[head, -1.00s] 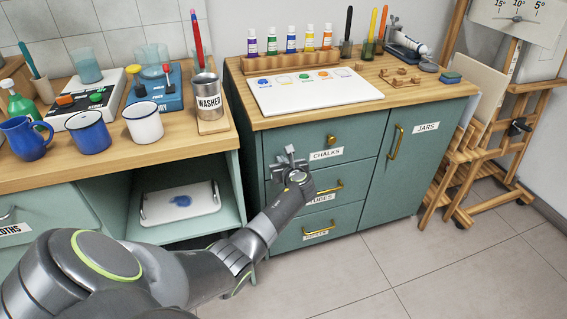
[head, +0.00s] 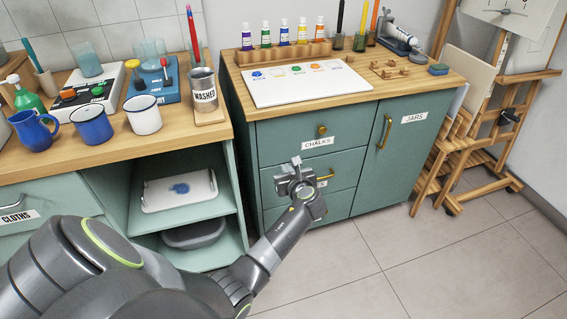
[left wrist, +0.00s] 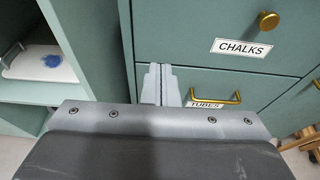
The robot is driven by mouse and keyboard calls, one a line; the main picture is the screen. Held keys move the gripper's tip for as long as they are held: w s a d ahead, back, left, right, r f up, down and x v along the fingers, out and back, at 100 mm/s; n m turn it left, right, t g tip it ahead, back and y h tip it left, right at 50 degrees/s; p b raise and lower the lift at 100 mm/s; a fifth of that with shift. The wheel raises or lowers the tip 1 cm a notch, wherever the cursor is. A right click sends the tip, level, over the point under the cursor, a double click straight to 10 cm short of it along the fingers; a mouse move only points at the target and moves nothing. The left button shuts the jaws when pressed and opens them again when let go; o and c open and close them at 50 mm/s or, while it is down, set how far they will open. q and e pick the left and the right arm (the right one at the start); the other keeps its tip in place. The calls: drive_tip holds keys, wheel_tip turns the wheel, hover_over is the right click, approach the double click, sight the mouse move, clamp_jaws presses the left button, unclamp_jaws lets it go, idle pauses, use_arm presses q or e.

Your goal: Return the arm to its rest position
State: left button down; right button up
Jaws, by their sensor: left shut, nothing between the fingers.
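My left gripper (head: 296,168) is shut and empty. In the head view its arm comes in from the lower left, and the gripper is in front of the green drawer cabinet (head: 275,135), below the CHALKS drawer label (head: 318,142). It covers part of the TUBES drawer. In the left wrist view the two fingers (left wrist: 161,85) are together, close in front of the drawers, beside the brass TUBES handle (left wrist: 217,97). I cannot tell whether they touch the drawer front. The drawers look closed. My right gripper is not in view.
An open shelf at left holds a white tray (head: 158,203) and a grey basin (head: 193,234). The left counter carries mugs and a WASHED can (head: 204,90). Paint bottles and a white palette board (head: 335,88) stand on the cabinet. A wooden easel (head: 470,150) is at right. The tiled floor is clear.

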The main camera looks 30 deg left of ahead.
use_arm(q)
drive_tip(key=s+d+f+n+g+h+p, duration=0.25)
drive_tip(key=s+f+n, duration=0.25)
drive_tip(key=s+f, duration=0.65)
drive_tip(key=s+d+f+n+g+h+p, duration=0.15)
drive_tip(key=s+f+n+h, duration=0.25)
drive_tip(key=s+f, duration=0.75)
drive_tip(key=s+d+f+n+g+h+p, duration=0.1)
drive_tip(key=s+f+n, duration=0.3)
drive_tip(key=s, duration=0.6)
drive_tip(key=s+d+f+n+g+h+p, duration=0.1)
drive_tip(key=s+f+n, duration=0.3)
drive_tip(key=s+n, duration=0.3)
drive_tip(key=s+d+f+n+g+h+p, duration=0.1)
drive_tip(key=s+f+n, duration=0.4)
drive_tip(key=s, duration=0.8)
drive_tip(key=shift+n+g+h, duration=0.3)
drive_tip(key=shift+n+h, duration=0.15)
drive_tip(key=shift+n, duration=0.05)
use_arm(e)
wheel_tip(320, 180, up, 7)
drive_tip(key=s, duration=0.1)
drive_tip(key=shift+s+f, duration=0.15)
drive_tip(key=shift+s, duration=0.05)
use_arm(q)
drive_tip(key=shift+d, duration=0.1)
